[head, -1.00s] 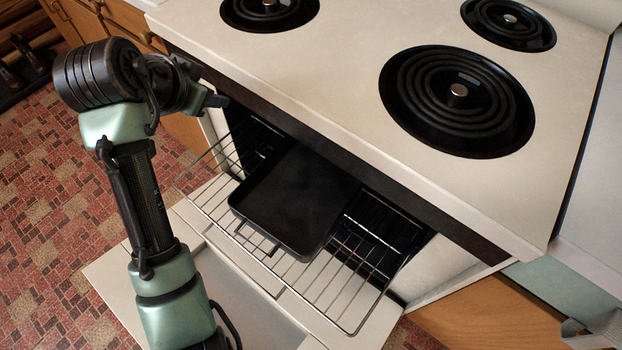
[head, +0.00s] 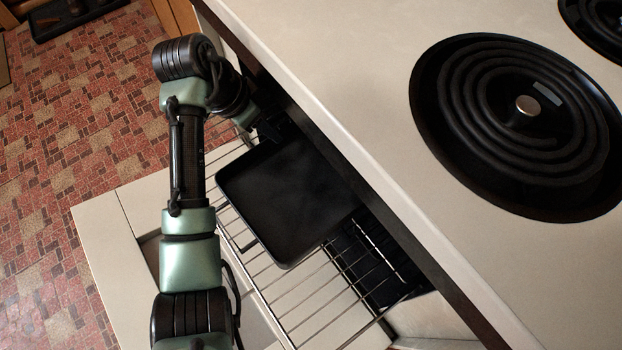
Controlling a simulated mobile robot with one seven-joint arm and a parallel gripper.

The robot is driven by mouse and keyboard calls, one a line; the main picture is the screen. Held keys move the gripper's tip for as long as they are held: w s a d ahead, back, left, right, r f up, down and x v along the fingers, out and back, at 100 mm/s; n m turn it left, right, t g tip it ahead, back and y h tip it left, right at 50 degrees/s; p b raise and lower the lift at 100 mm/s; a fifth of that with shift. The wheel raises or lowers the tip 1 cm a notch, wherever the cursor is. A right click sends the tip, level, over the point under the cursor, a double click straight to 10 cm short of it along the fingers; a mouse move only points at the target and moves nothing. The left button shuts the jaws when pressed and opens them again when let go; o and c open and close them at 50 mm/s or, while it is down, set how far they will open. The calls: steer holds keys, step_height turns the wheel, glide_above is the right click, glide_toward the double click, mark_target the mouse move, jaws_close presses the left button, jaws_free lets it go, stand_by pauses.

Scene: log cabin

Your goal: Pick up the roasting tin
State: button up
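The roasting tin (head: 287,200) is a black, shallow, rectangular pan in the head view. It rests on the pulled-out wire oven rack (head: 300,295), and its far side is under the stove top's front edge. My gripper (head: 272,128) is at the tin's upper left edge, close to the rim. The fingers are dark and small against the dark oven, so I cannot tell whether they are open or shut, or whether they touch the tin.
The stove top (head: 390,110) overhangs the tin on the right, with a coil burner (head: 520,125) on it. The lowered oven door (head: 115,240) lies beneath the rack. Patterned floor (head: 60,170) is clear at the left.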

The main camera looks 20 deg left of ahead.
mark_target(277, 147)
steer(key=b+x, duration=0.1)
steer(key=x, duration=0.3)
steer(key=b+x, duration=0.1)
steer(key=x, duration=0.1)
steer(key=shift+a+b, duration=0.3)
jaws_close()
stand_by(1.1)
